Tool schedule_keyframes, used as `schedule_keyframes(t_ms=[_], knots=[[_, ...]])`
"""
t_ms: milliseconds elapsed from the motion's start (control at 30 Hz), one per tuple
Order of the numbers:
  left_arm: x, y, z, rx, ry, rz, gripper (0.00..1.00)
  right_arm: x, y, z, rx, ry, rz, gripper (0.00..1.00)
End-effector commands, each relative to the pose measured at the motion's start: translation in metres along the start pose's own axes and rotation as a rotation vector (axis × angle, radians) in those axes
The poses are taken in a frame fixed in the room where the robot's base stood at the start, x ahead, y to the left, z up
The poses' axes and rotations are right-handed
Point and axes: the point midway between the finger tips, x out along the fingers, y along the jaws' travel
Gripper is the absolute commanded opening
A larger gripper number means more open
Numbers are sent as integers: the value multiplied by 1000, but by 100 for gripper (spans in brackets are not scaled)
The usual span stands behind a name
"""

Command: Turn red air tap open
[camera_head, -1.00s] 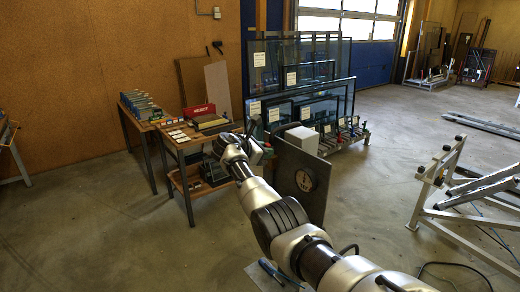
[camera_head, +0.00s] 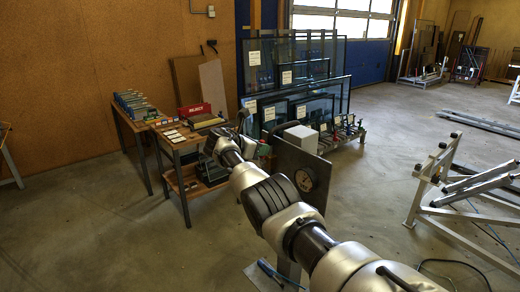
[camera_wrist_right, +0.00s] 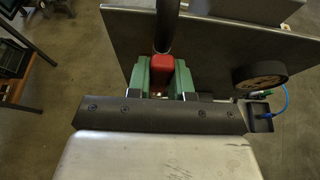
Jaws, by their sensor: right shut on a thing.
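The red tap handle (camera_wrist_right: 162,68) shows in the right wrist view, in front of the grey metal panel (camera_wrist_right: 215,50). The green fingers of my right gripper (camera_wrist_right: 161,78) stand on either side of it and are shut on it. A dark bar runs up from the handle to the top of that view. In the head view my right arm reaches to the left side of the same panel (camera_head: 298,160). My left gripper does not show in either view.
A round gauge (camera_head: 305,179) sits on the panel and a white box (camera_head: 300,138) is at its top. A wooden workbench (camera_head: 182,137) stands just left. Framed glass panes (camera_head: 310,105) stand behind. A metal frame (camera_head: 440,185) stands right, with open floor between.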

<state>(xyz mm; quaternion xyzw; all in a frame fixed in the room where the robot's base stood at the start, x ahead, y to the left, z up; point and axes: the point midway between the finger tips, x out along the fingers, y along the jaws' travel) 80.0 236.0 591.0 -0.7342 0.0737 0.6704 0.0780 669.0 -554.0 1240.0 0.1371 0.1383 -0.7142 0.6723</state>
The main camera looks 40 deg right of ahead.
Motion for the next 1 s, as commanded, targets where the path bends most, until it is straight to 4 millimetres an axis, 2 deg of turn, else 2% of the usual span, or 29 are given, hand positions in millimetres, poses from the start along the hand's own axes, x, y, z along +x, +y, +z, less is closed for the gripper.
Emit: schedule_keyframes(t_ms=[167,200,333,733,933,1000], knots=[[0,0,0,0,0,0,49,0,0,-2,-7,3,-2,0],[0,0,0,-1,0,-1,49,0,0,-2,-7,3,-2,27],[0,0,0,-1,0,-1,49,0,0,-1,-5,2,-2,47],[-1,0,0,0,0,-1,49,-6,0,0,-2,0,0,47],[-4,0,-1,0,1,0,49,-31,0,-1,-2,1,3,47],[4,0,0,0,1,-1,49,-48,1,-4,0,1,5,47]])
